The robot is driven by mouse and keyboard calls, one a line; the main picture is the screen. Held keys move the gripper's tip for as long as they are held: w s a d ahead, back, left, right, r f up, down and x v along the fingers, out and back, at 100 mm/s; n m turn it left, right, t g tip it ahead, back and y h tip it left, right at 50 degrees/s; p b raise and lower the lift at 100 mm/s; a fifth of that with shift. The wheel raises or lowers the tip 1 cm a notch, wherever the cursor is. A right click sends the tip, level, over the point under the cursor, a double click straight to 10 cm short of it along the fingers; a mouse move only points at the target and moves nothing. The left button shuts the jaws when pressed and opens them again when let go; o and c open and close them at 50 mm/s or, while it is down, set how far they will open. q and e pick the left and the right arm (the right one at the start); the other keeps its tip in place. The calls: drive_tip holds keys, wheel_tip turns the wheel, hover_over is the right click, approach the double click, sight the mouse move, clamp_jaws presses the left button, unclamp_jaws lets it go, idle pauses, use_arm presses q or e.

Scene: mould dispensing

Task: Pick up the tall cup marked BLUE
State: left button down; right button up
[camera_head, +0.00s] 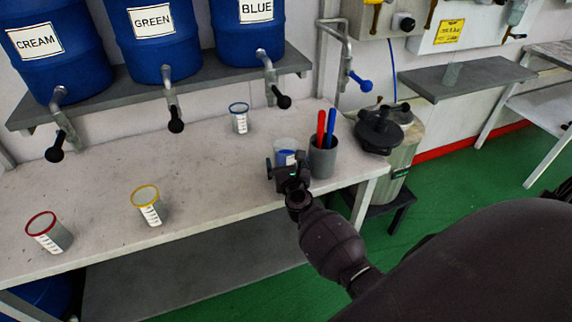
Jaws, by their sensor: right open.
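A clear cup with a blue patch (286,145) stands on the pale worktop, right behind my right gripper; its lower part is hidden and no lettering can be read. My right gripper (284,166) is open, low over the front of the worktop, with its fingers toward this cup. I cannot tell whether the cup is between the fingers or only close in front of them. Another clear cup with a blue rim (240,118) stands farther back, below the barrels. My left gripper is not in view.
A grey pot (323,160) with red and blue handles stands just right of my right gripper. Yellow-rimmed (150,205) and red-rimmed (49,232) cups stand at left. Barrels marked CREAM, GREEN and BLUE (247,35) sit on a shelf with taps overhanging the worktop (100,190).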

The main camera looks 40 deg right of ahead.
drive_tip(key=shift+c, duration=0.3)
drive_tip(key=shift+r, duration=0.1)
drive_tip(key=c, duration=1.1)
